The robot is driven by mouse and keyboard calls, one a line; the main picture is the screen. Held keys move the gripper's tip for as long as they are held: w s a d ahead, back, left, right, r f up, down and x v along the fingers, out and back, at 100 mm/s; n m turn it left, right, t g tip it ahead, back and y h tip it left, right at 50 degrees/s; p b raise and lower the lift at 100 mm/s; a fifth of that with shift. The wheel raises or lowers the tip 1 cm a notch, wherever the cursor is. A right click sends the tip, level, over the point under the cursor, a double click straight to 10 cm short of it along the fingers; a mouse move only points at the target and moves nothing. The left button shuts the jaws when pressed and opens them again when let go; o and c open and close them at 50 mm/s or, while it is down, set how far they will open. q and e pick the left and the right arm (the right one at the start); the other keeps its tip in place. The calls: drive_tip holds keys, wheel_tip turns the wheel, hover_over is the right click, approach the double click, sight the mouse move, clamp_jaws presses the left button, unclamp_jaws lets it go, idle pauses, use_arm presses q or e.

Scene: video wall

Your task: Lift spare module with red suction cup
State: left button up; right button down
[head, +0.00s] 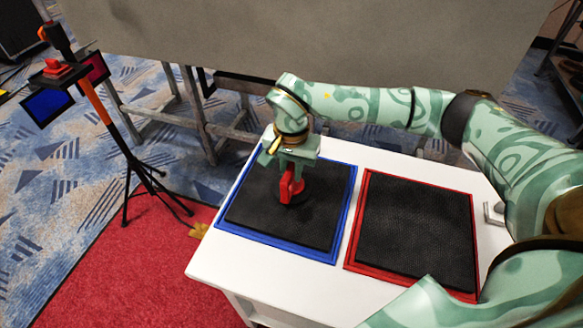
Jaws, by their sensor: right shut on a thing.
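My right gripper (289,170) is shut on the red suction cup (291,187), above the middle of a black pad in a blue frame (327,243). The cup's lower end is at or just above the black surface; I cannot tell whether it touches. No module stands out clearly as a separate thing; a dark panel (262,215) fills the blue frame and may be the module. My left gripper is not in view.
A red-framed black pad (456,288) lies to the right on the white table (205,262). A tripod with small screens (47,103) stands at the left on the carpet. A large grey panel (400,40) stands behind the table. A small metal part (492,213) lies at the table's right edge.

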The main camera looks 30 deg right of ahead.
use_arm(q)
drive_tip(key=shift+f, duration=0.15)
use_arm(e)
drive_tip(key=shift+f, duration=0.35)
idle(0.4)
